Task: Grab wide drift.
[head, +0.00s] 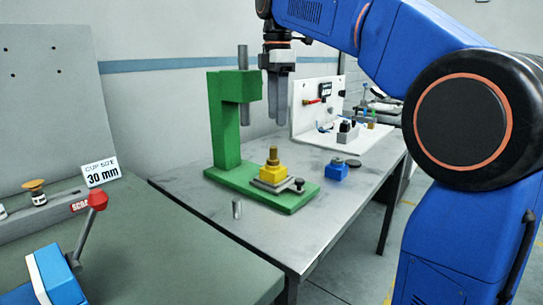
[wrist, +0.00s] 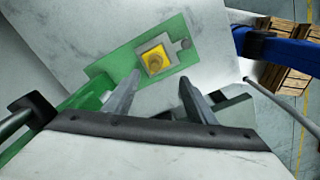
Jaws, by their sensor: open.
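I cannot tell for sure which piece is the wide drift. A blue block with a dark top (head: 336,171) stands to the right of the press. My gripper (head: 279,120) is open and empty, pointing down, high beside the press column. In the wrist view its fingers (wrist: 159,76) frame the press base.
The green press (head: 224,130) with its grey ram is an upright obstacle left of my gripper. A white panel (head: 305,118) with small parts stands behind. At the left are a red-knobbed lever (head: 97,201) and a "30 mm" sign (head: 101,173). The table's front (head: 275,235) is clear.

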